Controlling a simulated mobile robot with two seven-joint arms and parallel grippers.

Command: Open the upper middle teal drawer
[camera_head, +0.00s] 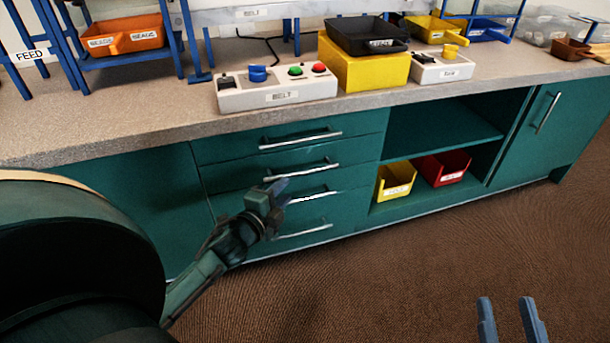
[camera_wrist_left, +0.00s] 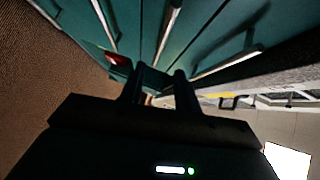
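The teal cabinet has a stack of several drawers, all looking shut, each with a silver bar handle. The upper middle teal drawer (camera_head: 232,178) is second from the top; its handle (camera_head: 305,171) shows above my left gripper (camera_head: 279,190). In the left wrist view the fingers of my left gripper (camera_wrist_left: 157,88) are apart, with nothing seen between them. A bar handle (camera_wrist_left: 168,32), seemingly the upper middle one, lies ahead between their lines. I cannot tell whether they touch any handle. My right gripper (camera_head: 510,320) is open and empty over the floor, at bottom right.
The top drawer's handle (camera_head: 300,140) and the lower middle one's (camera_head: 311,197) are close by. The worktop (camera_head: 140,120) overhangs the drawers. An open compartment to the right holds a yellow bin (camera_head: 396,181) and a red bin (camera_head: 444,167). The brown floor (camera_head: 400,270) in front is clear.

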